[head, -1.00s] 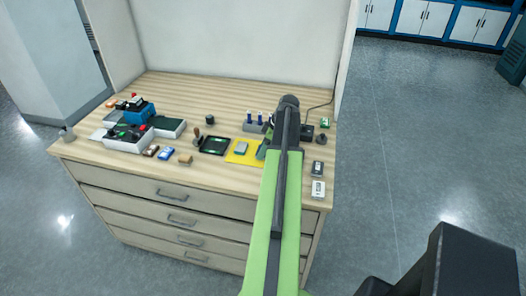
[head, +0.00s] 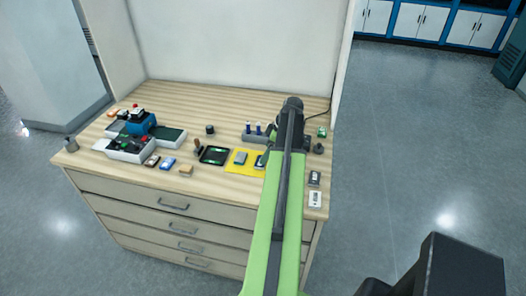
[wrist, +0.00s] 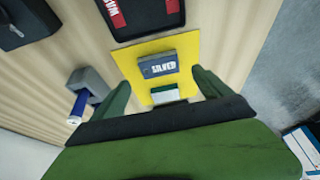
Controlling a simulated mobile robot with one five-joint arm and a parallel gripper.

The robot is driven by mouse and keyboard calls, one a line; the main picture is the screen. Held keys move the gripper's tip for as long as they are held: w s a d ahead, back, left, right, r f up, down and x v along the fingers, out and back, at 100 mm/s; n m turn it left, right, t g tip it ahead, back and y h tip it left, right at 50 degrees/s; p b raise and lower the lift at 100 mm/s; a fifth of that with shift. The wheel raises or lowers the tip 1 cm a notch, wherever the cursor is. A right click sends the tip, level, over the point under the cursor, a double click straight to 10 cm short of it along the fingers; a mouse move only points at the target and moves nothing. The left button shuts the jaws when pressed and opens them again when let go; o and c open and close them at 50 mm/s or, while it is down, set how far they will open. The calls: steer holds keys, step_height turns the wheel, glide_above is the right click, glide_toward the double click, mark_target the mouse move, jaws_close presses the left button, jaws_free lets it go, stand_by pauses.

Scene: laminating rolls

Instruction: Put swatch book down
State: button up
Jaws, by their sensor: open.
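A yellow mat (head: 233,166) lies on the wooden worktop, and it also shows in the wrist view (wrist: 188,48). A small block labelled "SILVER" (wrist: 158,66) lies on it, grey-green on top in the head view (head: 240,158). A second small block, green and white (wrist: 165,94), lies on the mat's edge nearer my gripper (wrist: 160,78). I cannot tell which block is the swatch book. My gripper is open, its green fingers on either side of the nearer block. I cannot tell their height above it. In the head view my arm mostly hides the gripper.
A black pad (head: 214,155) lies left of the mat. A grey holder with blue-topped items (head: 248,137) stands behind it. Two small labelled blocks (head: 315,199) lie near the right edge. A blue device (head: 141,123) and several small items crowd the left. The front strip is mostly clear.

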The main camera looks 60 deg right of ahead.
steer(key=p+v, duration=0.4)
steer(key=v, duration=0.2)
steer(key=shift+r, duration=0.35)
steer(key=shift+s, duration=0.1)
steer(key=w+a+g, duration=0.1)
steer(key=w+a, duration=0.5)
steer(key=a, duration=0.3)
steer(key=w+a+f+m+g, duration=0.1)
steer(key=w+a, duration=0.6)
steer(key=a, duration=0.3)
steer(key=w+a+g, duration=0.1)
steer(key=w+a, duration=0.5)
steer(key=a, duration=0.3)
steer(key=w+a+m+g+h, duration=0.1)
steer(key=a+m, duration=0.1)
steer(key=a, duration=3.1)
steer(key=shift+w+f+m, duration=0.3)
steer(key=shift+w+f, duration=0.05)
steer(key=shift+f, duration=0.1)
